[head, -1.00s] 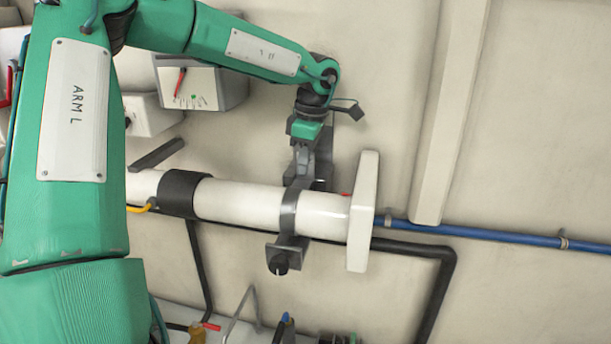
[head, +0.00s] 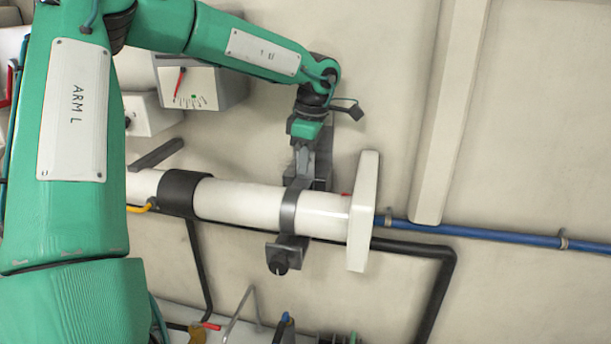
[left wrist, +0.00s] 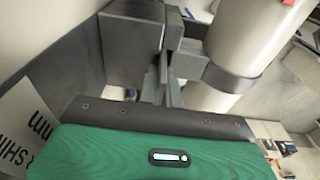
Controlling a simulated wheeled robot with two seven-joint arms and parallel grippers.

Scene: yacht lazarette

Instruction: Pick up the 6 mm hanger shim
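My left gripper (head: 302,178) points down at the upper edge of the white pipe, by the grey hanger strap (head: 288,212). In the left wrist view its narrow grey fingers (left wrist: 168,88) lie close together beside a dark grey block (left wrist: 130,48). I cannot tell whether a thin piece is between them. The strap also shows in that view (left wrist: 228,82), around the pipe. A white label (left wrist: 27,125) reading partly "SHIM" and "mm" is at the left of that view. I cannot make out the 6 mm hanger shim itself. My right gripper is not in view.
The white pipe (head: 240,203) runs across the wall to a white end plate (head: 362,212). A clamp knob (head: 278,263) hangs below the strap. A blue hose (head: 480,231) and a black pipe (head: 440,290) lie to the right. A gauge box (head: 190,85) is at upper left.

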